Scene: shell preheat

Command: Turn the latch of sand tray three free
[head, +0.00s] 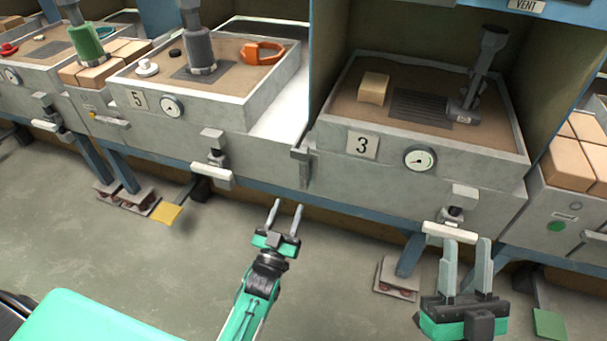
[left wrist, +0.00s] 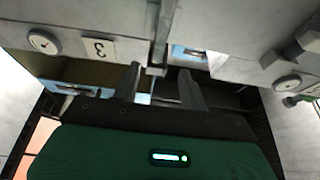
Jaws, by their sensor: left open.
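Sand tray three (head: 420,185) is a grey metal tray of brown sand with a plate marked 3 (head: 362,145). A grey upright latch bar (head: 303,165) sits at its front left corner. It also shows in the left wrist view (left wrist: 161,35), upside down, above the space between the fingers. My left gripper (head: 286,217) is open and empty, below the latch and apart from it in the head view. My right gripper (head: 467,250) has its fingers apart just below the white front handle (head: 450,232) of tray three; I cannot tell whether they touch.
Tray five (head: 215,115) stands to the left, with a similar handle (head: 211,175). Brick-loaded trays flank both sides. Blue legs and floor pedals (head: 397,278) stand below; open floor lies in front.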

